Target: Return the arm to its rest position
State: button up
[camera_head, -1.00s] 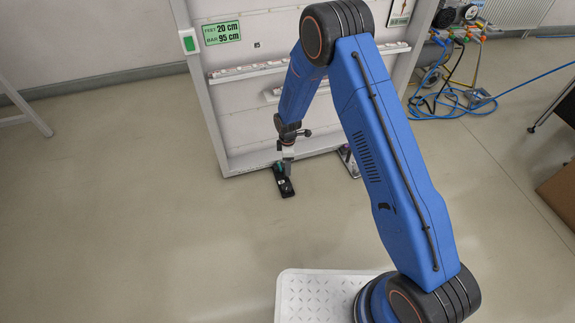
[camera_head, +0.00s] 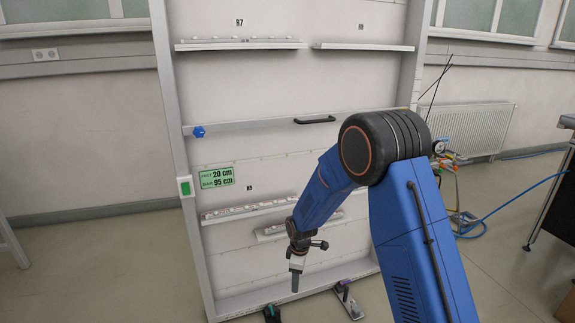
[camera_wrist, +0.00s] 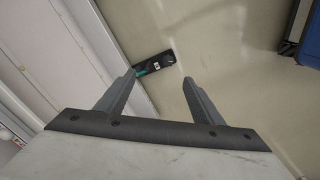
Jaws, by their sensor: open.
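My blue arm reaches from the lower right toward a tall white panel. My gripper (camera_head: 295,284) hangs at its end, pointing down in front of the panel's lower part. In the wrist view my gripper (camera_wrist: 157,80) shows two grey fingers spread apart, with nothing between them. A small black object with a teal part (camera_wrist: 155,64) lies on the floor beyond the fingertips, apart from them. The same object (camera_head: 271,314) shows at the bottom edge of the head view, partly cut off.
The white panel (camera_head: 290,90) has narrow ledges, a black handle (camera_head: 315,120) and a blue knob (camera_head: 199,131). Another small device (camera_head: 347,300) stands on the floor at its foot. Blue cables (camera_head: 470,226) lie on the right. The floor at left (camera_head: 100,270) is clear.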

jog(key=s+d+r+m+t, duration=0.1)
jog(key=s+d+r+m, duration=0.1)
jog(key=s+d+r, duration=0.5)
jog(key=s+d+r+m, duration=0.2)
jog(key=d+r+m, duration=0.1)
jog(key=r, duration=0.7)
jog(key=s+d+r+m+t, duration=0.1)
jog(key=s+d+r+m, duration=0.1)
jog(key=s+d+r, duration=0.55)
jog(key=s+d+r+m, duration=0.2)
jog(key=s+r, duration=0.1)
jog(key=s, duration=0.4)
jog(key=s+d+r+m+t, duration=0.1)
jog(key=s+d+r+m, duration=0.2)
jog(key=s, duration=0.5)
jog(key=s+d+r+m, duration=0.2)
jog(key=s+r+m, duration=0.1)
jog(key=s, duration=0.5)
jog(key=shift+d+t, duration=0.35)
jog(key=shift+t, duration=0.05)
dwell(0.9)
